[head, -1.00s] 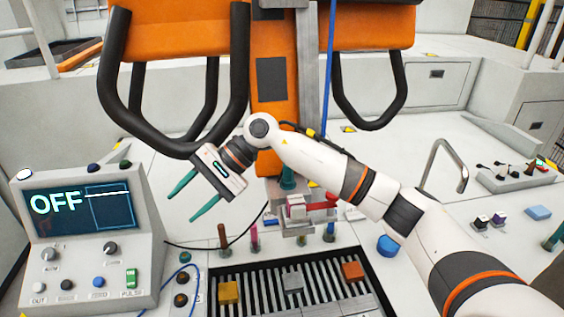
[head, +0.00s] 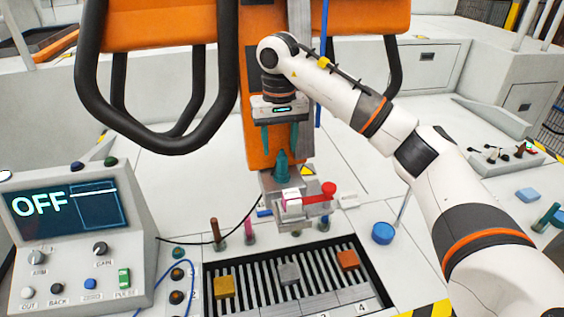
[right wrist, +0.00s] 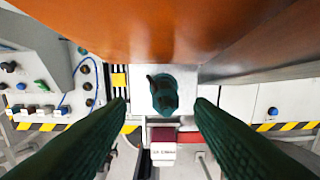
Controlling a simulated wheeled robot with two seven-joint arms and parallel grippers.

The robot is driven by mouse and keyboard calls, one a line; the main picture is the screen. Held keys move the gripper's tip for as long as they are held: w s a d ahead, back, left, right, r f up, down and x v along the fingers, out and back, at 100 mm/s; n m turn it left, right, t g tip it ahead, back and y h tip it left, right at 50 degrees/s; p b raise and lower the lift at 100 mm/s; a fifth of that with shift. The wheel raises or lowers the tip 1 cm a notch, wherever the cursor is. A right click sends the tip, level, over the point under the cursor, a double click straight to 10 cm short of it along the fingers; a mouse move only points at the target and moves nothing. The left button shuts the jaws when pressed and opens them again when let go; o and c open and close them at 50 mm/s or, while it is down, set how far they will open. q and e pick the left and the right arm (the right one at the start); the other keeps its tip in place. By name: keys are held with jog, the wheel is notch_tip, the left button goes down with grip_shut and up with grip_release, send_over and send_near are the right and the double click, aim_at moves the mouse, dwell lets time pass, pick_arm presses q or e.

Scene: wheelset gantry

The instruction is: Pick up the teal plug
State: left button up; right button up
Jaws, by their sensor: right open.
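The teal plug (head: 282,168) stands upright on a grey metal fixture (head: 268,186) in front of the orange column in the head view. In the right wrist view the teal plug (right wrist: 164,93) shows from above, between my fingers and a little beyond their tips. My right gripper (head: 279,152) is open, pointing down just above the plug, with a teal finger to each side; it also shows in the right wrist view (right wrist: 161,108). The fingers do not appear to touch the plug. My left gripper is not in view.
A red-knobbed clamp (head: 328,189) and a pink-white block (head: 291,196) sit just in front of the plug. The orange column (head: 262,130) stands close behind. A slotted tray (head: 325,296) with blocks lies in front. A control box (head: 70,240) reading OFF is at left.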

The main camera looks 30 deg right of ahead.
aim_at(282, 161)
jog(key=shift+s+f+p, duration=0.1)
jog(key=shift+f+p, duration=0.2)
jog(key=shift+f, duration=0.1)
jog(key=f, duration=0.1)
jog(key=f+p, duration=0.2)
jog(key=f, duration=0.1)
jog(key=shift+d+f, duration=0.1)
jog(key=shift+d, duration=0.2)
jog(key=shift+f, duration=0.3)
grip_shut()
